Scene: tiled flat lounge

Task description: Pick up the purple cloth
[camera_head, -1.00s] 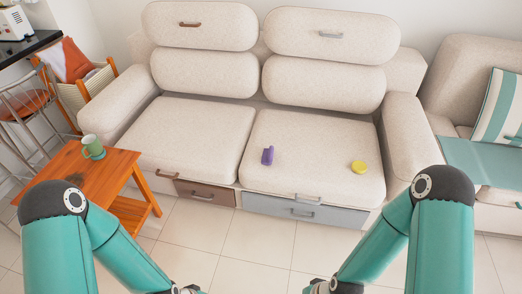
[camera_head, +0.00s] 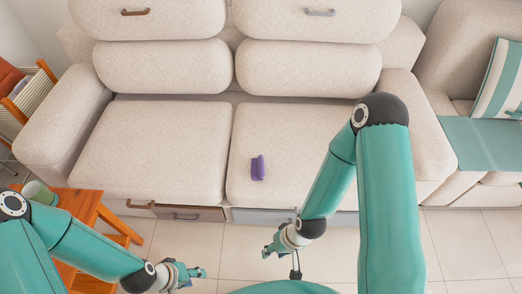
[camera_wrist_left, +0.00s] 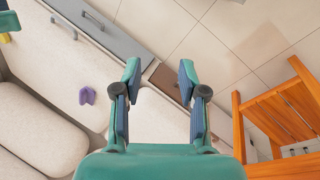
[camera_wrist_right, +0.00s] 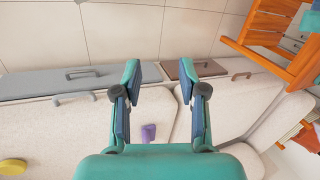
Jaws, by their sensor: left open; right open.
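The purple cloth (camera_head: 258,168) is a small folded piece lying on the right seat cushion of the sofa (camera_head: 160,150). It also shows in the left wrist view (camera_wrist_left: 87,95) and in the right wrist view (camera_wrist_right: 148,133), there just below and between my fingers. My right gripper (camera_head: 270,248) is open and empty, in front of the sofa, nearer to me than the cloth. My left gripper (camera_head: 198,272) is open and empty, further left, near the floor-side front of the sofa. Neither gripper touches the cloth.
A yellow round thing (camera_wrist_right: 12,167) lies on the same seat; my right arm hides it in the head view. An orange wooden table (camera_head: 85,205) with a green mug (camera_head: 40,192) stands at the left. Drawers with handles (camera_head: 190,213) line the sofa's front. Tiled floor is clear between.

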